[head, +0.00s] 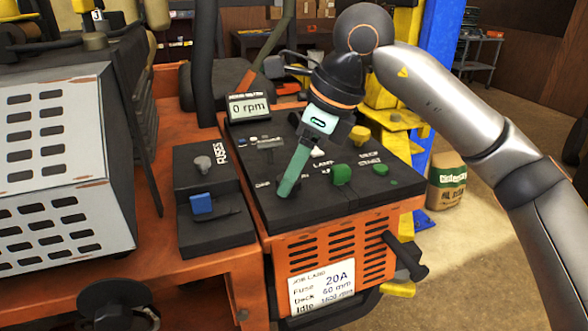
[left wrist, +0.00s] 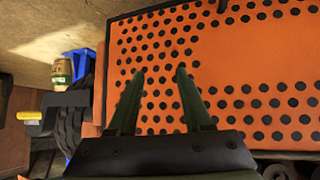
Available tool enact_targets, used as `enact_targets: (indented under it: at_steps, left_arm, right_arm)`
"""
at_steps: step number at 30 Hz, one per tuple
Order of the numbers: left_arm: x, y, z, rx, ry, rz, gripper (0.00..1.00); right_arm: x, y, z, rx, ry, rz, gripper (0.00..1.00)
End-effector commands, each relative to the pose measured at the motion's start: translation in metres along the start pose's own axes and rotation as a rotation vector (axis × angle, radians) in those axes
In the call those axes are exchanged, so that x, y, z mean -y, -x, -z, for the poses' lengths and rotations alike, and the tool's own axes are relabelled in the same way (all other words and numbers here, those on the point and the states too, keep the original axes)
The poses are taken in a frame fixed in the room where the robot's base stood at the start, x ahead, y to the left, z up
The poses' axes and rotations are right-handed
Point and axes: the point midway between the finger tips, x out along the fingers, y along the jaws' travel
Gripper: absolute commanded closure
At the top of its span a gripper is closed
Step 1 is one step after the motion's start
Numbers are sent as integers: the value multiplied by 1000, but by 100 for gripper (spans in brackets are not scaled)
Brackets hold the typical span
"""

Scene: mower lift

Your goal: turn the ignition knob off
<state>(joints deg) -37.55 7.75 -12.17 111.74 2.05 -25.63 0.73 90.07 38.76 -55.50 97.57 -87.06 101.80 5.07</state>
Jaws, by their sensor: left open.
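My right gripper (head: 284,192) points down at the left part of the dark control panel (head: 345,205) in the head view. Its green fingers overlap in the picture, so their opening does not show. Their tips are close to the panel's front left; I cannot tell whether they touch anything. No knob can be clearly read as the ignition; it may be hidden behind the gripper. A green knob (head: 340,174) is to the right of the fingers. My left gripper (left wrist: 160,72) is open and empty in the left wrist view, facing an orange perforated panel (left wrist: 230,60).
A display (head: 249,107) reads 0 rpm. A fuse box (head: 215,230) with a blue fuse (head: 202,204) is left of the panel. A yellow knob (head: 359,135) is behind the green one. A job card (head: 322,286) hangs below.

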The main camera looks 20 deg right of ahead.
Motion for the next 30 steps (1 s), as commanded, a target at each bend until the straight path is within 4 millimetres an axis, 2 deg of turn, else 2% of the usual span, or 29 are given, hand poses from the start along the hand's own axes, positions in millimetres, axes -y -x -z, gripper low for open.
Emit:
enact_targets:
  at_steps: [1,12,23,30]
  left_arm:
    - [0,0,-1,2,0,0,50]
    - [0,2,-4,8,1,0,50]
    - [0,4,-1,6,1,1,50]
    - [4,11,7,-6,1,10,50]
  right_arm:
    - [0,0,0,0,0,0,61]
    - [0,0,0,1,0,1,100]
    - [1,1,0,0,41,-18,100]
    - [2,3,-1,0,175,-75,100]
